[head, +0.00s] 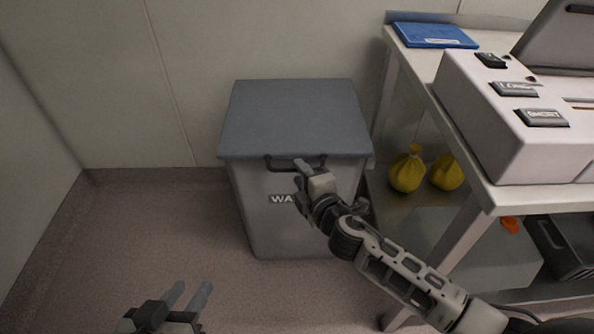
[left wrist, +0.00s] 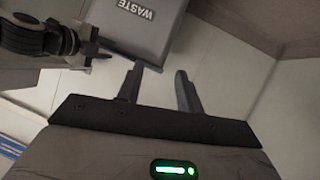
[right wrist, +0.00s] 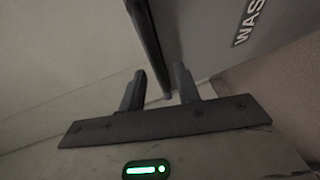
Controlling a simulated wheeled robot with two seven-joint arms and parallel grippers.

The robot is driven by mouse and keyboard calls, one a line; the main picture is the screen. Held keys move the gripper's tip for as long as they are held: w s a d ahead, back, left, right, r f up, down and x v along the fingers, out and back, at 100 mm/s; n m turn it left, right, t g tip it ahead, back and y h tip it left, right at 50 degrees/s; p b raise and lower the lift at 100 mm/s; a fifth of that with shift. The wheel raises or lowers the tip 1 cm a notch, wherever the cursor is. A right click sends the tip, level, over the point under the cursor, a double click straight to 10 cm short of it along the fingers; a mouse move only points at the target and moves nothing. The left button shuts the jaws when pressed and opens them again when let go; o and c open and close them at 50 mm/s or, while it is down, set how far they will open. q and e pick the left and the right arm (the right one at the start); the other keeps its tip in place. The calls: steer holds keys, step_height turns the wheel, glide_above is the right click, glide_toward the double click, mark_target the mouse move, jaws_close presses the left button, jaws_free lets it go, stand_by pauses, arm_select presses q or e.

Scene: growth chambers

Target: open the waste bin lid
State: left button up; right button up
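The grey waste bin (head: 262,215) stands against the back wall with its lid (head: 295,115) down. A dark bar handle (head: 283,168) runs along the lid's front edge. My right gripper (head: 304,168) is at the right part of this handle. In the right wrist view, its two fingers (right wrist: 160,88) are apart, with the dark bar (right wrist: 150,50) reaching down between them; contact is not clear. My left gripper (head: 188,296) is open and empty, low in front of the bin. Its spread fingers also show in the left wrist view (left wrist: 158,85).
A bench (head: 480,195) with a white device (head: 500,130) and a blue folder-like item (head: 432,36) stands right of the bin. Yellow bags (head: 406,172) sit on its lower shelf. The floor (head: 130,240) left of the bin is clear.

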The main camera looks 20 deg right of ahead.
arm_select(q)
steer(key=shift+d+r, duration=0.1)
steer(key=shift+r, duration=0.2)
arm_select(e)
steer(key=shift+x, duration=1.5)
jaws_close()
